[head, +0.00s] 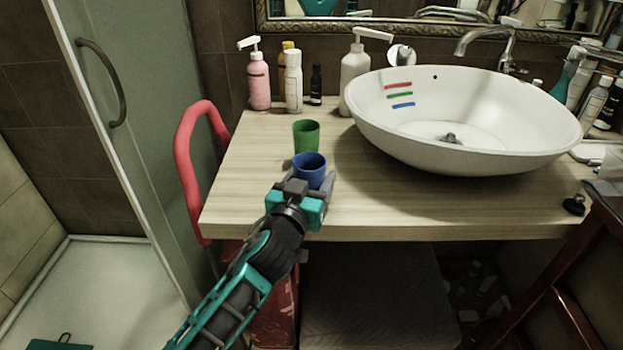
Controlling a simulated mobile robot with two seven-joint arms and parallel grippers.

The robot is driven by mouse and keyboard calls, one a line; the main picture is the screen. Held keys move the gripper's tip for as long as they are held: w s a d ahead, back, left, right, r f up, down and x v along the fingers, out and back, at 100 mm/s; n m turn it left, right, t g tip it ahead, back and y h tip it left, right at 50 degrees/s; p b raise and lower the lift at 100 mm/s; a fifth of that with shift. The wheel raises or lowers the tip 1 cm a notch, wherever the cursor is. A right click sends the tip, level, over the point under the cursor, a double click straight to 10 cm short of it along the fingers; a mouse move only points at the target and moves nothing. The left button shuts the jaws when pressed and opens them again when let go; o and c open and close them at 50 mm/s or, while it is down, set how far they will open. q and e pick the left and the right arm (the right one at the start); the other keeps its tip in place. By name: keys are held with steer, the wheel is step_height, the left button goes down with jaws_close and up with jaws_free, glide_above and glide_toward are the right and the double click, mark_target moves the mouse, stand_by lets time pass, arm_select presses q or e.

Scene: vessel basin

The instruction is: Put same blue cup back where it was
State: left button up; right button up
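The blue cup (309,167) is upright at the left part of the wooden counter, just in front of the green cup (306,136). My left gripper (308,182) is at the blue cup from the front, with a grey finger showing close against its right side. The gripper body hides the cup's lower front. I cannot tell whether the fingers press on the cup or whether its base rests on the counter. My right gripper is not in view.
The wooden counter (400,205) has free room right of the cups, before the white basin (520,150), which bears red, green and blue stripes. Bottles, including a pink one (259,83), stand behind. A red curved rail (185,150) stands at the counter's left edge.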

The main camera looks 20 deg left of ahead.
arm_select(q)
steer(key=shift+f, duration=0.15)
steer(key=o, duration=1)
steer(key=shift+o, duration=0.2)
steer(key=shift+s+r, duration=0.1)
steer(key=shift+r, duration=0.1)
steer(key=s, duration=1.1)
steer(key=s+f+m+g+h, duration=0.1)
steer(key=s+f+g, duration=0.2)
steer(key=s+f, duration=0.3)
steer(key=s+f+m+g+h, duration=0.1)
steer(key=s+f+g, duration=0.3)
steer(key=f, duration=1)
steer(key=shift+s+a, duration=0.4)
steer(key=shift+s, duration=0.6)
